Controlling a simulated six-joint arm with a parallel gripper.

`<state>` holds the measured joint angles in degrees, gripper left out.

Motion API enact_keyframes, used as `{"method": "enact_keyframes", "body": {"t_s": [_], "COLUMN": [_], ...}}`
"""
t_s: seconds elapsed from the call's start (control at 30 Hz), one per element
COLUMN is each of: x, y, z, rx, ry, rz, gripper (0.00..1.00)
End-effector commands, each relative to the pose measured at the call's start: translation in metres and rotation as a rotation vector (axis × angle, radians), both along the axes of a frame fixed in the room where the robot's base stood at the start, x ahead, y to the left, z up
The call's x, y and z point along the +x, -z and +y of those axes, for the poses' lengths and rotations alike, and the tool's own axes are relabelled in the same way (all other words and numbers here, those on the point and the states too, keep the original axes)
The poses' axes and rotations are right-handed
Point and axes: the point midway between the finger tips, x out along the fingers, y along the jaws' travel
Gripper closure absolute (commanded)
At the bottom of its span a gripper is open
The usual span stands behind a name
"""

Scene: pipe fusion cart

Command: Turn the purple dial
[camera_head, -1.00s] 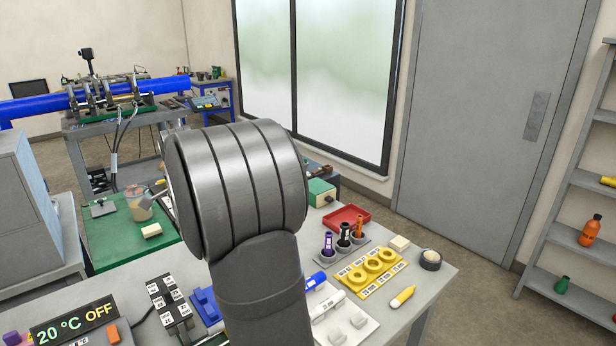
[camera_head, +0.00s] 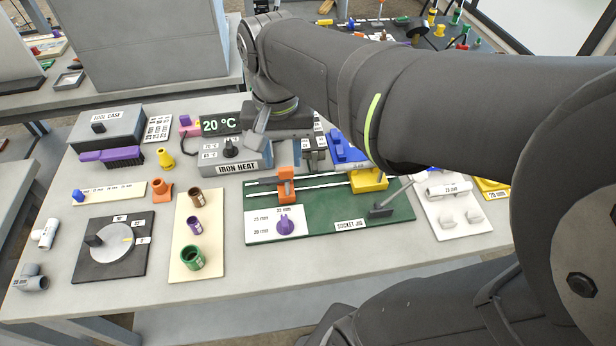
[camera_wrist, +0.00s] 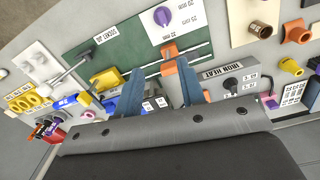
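The purple dial (camera_head: 285,224) is a small pointed knob on a white plate (camera_head: 262,236) with size labels, at the front left of the green socket jig board (camera_head: 325,230). Its pointer points up in the head view. In the wrist view the purple dial (camera_wrist: 162,16) is near the top edge, beyond my fingertips. My gripper (camera_wrist: 163,70) has two blue-grey fingers spread wide with nothing held between them. It is apart from the dial, over the back of the bench near the jig's orange clamp (camera_wrist: 180,78).
The orange clamp (camera_head: 287,186) and yellow block (camera_head: 369,180) stand on the jig behind the dial. The IRON HEAT box (camera_head: 232,158) stands behind left. Coloured sockets on a cream board (camera_head: 196,235) are left. The bench front is clear.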

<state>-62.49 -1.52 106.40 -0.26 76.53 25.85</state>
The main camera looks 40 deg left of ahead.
Motion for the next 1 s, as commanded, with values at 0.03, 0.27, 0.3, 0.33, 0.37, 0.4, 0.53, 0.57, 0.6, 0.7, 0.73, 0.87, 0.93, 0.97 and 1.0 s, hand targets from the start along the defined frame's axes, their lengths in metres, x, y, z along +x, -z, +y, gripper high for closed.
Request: {"method": "enact_keyframes", "body": {"t_s": [0.03, 0.27, 0.3, 0.33, 0.37, 0.4, 0.53, 0.57, 0.6, 0.7, 0.73, 0.87, 0.93, 0.97, 1.0], "x": [-0.01, -0.022, -0.022, -0.022, -0.022, -0.022, -0.022, -0.022, -0.022, -0.022, -0.022, -0.021, -0.022, -0.022, -0.022], "y": [0.002, 0.014, 0.019, 0.023, 0.028, 0.035, 0.063, 0.07, 0.079, 0.101, 0.107, 0.134, 0.147, 0.152, 0.157], "z": [-0.003, -0.007, -0.007, -0.007, -0.007, -0.008, -0.008, -0.008, -0.008, -0.008, -0.008, -0.008, -0.008, -0.008, -0.008], "rx": [0.009, 0.024, 0.022, 0.021, 0.022, 0.021, 0.019, 0.019, 0.018, 0.018, 0.018, 0.019, 0.018, 0.02, 0.019], "ry": [-0.058, -0.151, -0.15, -0.149, -0.149, -0.148, -0.147, -0.147, -0.146, -0.146, -0.146, -0.145, -0.145, -0.145, -0.145], "rz": [-0.002, -0.005, -0.005, -0.004, -0.005, -0.004, -0.003, -0.003, -0.003, -0.003, -0.003, -0.003, -0.003, -0.004, -0.003], "gripper": [0.64, 0.64, 0.64, 0.64, 0.64, 0.64, 0.64, 0.64, 0.64, 0.64, 0.64, 0.64, 0.64, 0.64, 0.64]}}
